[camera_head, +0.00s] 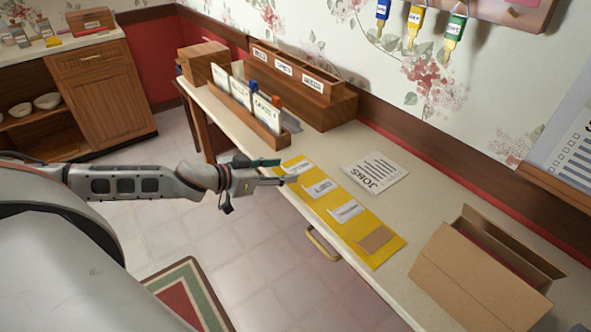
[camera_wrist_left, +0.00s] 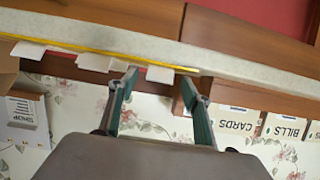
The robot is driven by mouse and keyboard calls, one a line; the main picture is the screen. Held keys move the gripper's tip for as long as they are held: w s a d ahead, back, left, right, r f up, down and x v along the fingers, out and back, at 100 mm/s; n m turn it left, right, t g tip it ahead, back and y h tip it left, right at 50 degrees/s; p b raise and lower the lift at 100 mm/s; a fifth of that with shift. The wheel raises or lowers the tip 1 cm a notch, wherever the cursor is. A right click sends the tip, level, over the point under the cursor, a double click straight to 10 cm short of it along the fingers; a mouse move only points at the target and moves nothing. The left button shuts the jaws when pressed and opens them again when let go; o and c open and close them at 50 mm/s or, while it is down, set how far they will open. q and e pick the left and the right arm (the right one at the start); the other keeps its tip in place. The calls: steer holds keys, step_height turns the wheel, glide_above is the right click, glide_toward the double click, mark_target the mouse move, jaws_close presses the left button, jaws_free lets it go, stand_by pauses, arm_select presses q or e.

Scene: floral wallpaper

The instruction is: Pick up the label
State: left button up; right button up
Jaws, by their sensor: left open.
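Several labels lie in a row on a yellow mat (camera_head: 335,208) along the table's front edge. The white label at the far end (camera_head: 299,166) is beside my left gripper (camera_head: 281,171). Another two white labels (camera_head: 321,188) (camera_head: 347,211) and a brown one (camera_head: 376,239) lie nearer. My left gripper is open, with its fingers at the table edge by the far end of the mat. In the left wrist view, the open fingers (camera_wrist_left: 160,76) point at the mat's edge, and a white label (camera_wrist_left: 160,74) shows between the fingertips. No contact can be made out.
A sheet of paper (camera_head: 375,172) lies behind the mat. An open cardboard box (camera_head: 470,279) stands at the near right. A wooden rack (camera_head: 240,104) with cards and a wooden sorter (camera_head: 325,108) stand at the back left. A drawer handle (camera_head: 322,243) sticks out below the edge.

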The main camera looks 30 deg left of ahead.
arm_select(q)
steer(key=shift+w+d, duration=0.1)
steer(key=shift+w, duration=0.05)
arm_select(e)
steer(key=shift+s+f, duration=0.1)
steer(key=shift+f, duration=0.05)
arm_select(q)
steer(key=c, duration=0.8)
steer(key=shift+c, duration=0.2)
arm_select(e)
steer(key=shift+s+f, duration=0.1)
steer(key=shift+s, duration=0.05)
steer(key=shift+s, duration=0.1)
arm_select(q)
steer(key=shift+r, duration=0.5)
step_height(320, 180, up, 9)
steer(key=p, duration=0.2)
steer(key=shift+p, duration=0.3)
arm_select(e)
steer(key=shift+s+a+r, duration=0.1)
steer(key=shift+a+r, duration=0.15)
steer(key=shift+r, duration=0.55)
